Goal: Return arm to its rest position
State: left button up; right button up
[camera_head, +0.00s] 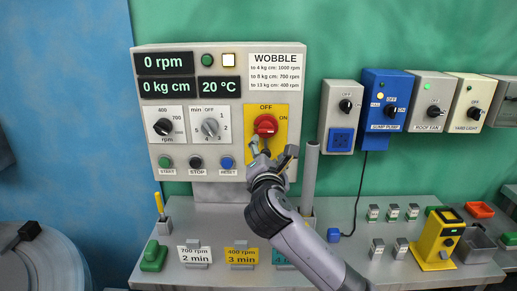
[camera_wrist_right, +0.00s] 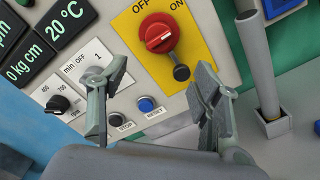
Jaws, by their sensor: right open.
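My right arm reaches up from the bottom of the head view to the control panel (camera_head: 220,70). My right gripper (camera_head: 273,151) is open and empty, just below the red OFF/ON knob (camera_head: 265,125) on its yellow plate (camera_head: 281,112). In the right wrist view the two fingers of the gripper (camera_wrist_right: 160,78) stand wide apart. The red knob (camera_wrist_right: 158,33) is beyond them, and neither finger appears to touch it. My left gripper is in neither view.
A grey upright post (camera_head: 310,170) stands just right of the gripper. Small signs, including a yellow one (camera_head: 241,254), stand on the grey bench (camera_head: 345,255) below the arm. Wall boxes such as the blue pump box (camera_head: 387,98) are at right. A grey drum (camera_head: 50,262) is at lower left.

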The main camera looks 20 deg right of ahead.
jog(key=s+f+m+g+y, duration=0.1)
jog(key=s+f+m+g, duration=0.15)
jog(key=s+f, duration=0.4)
jog(key=s+f+m+g+y, duration=0.15)
jog(key=s+f+m, duration=0.25)
jog(key=f, duration=0.6)
jog(key=s+f+m+g+y, duration=0.1)
jog(key=s+f+m+g, duration=0.3)
jog(key=f, duration=0.5)
jog(key=s+d+f+m+g+y, duration=0.1)
jog(key=s+f+m+g, duration=0.35)
jog(key=s, duration=0.85)
jog(key=s+d+f+m+g+y, duration=0.1)
jog(key=s+f+m, duration=0.6)
jog(key=s, duration=0.6)
notch_tip(320, 180, down, 26)
jog(key=s+f+g, duration=0.1)
jog(key=g, duration=0.1)
jog(key=s+d+f, duration=0.2)
jog(key=s+f, duration=1.3)
jog(key=s, duration=0.1)
jog(key=shift+s+d+n+g, duration=0.2)
jog(key=shift+s+n+g, duration=0.1)
jog(key=shift+n+g, duration=0.15)
